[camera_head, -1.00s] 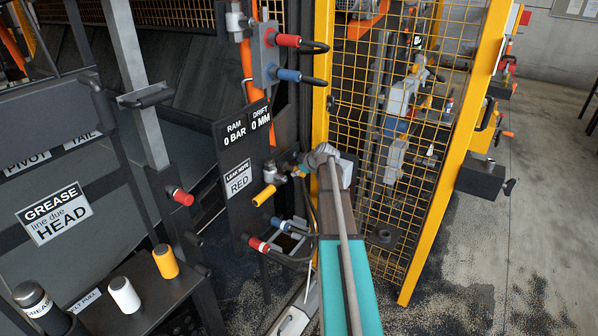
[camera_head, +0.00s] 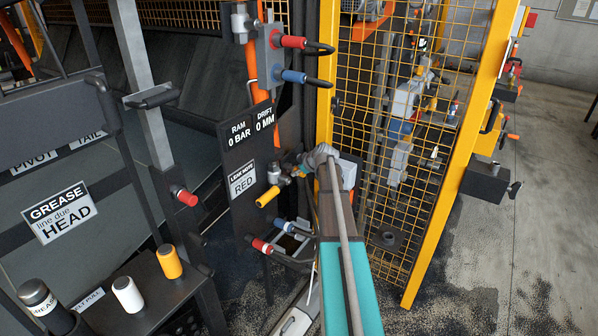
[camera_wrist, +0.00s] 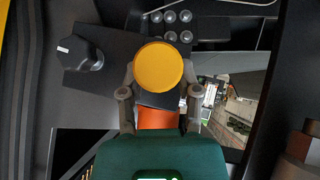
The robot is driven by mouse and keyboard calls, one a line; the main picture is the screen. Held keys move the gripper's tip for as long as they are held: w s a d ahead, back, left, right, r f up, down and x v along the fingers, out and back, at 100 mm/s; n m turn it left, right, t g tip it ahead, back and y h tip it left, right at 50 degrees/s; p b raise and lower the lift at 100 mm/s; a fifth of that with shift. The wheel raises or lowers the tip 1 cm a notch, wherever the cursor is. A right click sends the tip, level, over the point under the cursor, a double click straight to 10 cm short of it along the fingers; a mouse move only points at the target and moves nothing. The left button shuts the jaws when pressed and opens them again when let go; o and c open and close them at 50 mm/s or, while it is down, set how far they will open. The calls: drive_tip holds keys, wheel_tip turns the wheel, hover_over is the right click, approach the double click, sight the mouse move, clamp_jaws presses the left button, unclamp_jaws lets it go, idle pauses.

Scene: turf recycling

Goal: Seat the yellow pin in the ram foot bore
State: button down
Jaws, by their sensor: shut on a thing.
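In the wrist view, the yellow pin (camera_wrist: 158,67) shows its round end, centred between the two grey fingers of my gripper (camera_wrist: 159,88). An orange part lies between the fingers below it. In the head view, my gripper (camera_head: 276,174) is in front of the dark gauge panel, with the yellow pin (camera_head: 267,197) sticking out toward the lower left. My gripper is shut on the pin. The ram foot bore cannot be made out in either view.
The dark panel (camera_head: 262,150) carries RAM 0 BAR and DRIFT 0 MM signs. Red (camera_head: 289,41) and blue (camera_head: 292,76) handles sit above. A shelf at lower left holds a yellow-orange cylinder (camera_head: 168,262), a white one (camera_head: 127,295) and a dark one. A yellow mesh fence (camera_head: 425,190) stands right.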

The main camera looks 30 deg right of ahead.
drive_tip(key=shift+w+a, duration=0.3)
drive_tip(key=shift+w, duration=0.5)
drive_tip(key=shift+c, duration=1.1)
unclamp_jaws()
drive_tip(key=s+d, duration=0.3)
drive_tip(key=s, duration=0.4)
drive_tip(key=s+d, duration=0.3)
drive_tip(key=s, duration=0.5)
drive_tip(key=shift+s+d, duration=0.15)
idle(0.6)
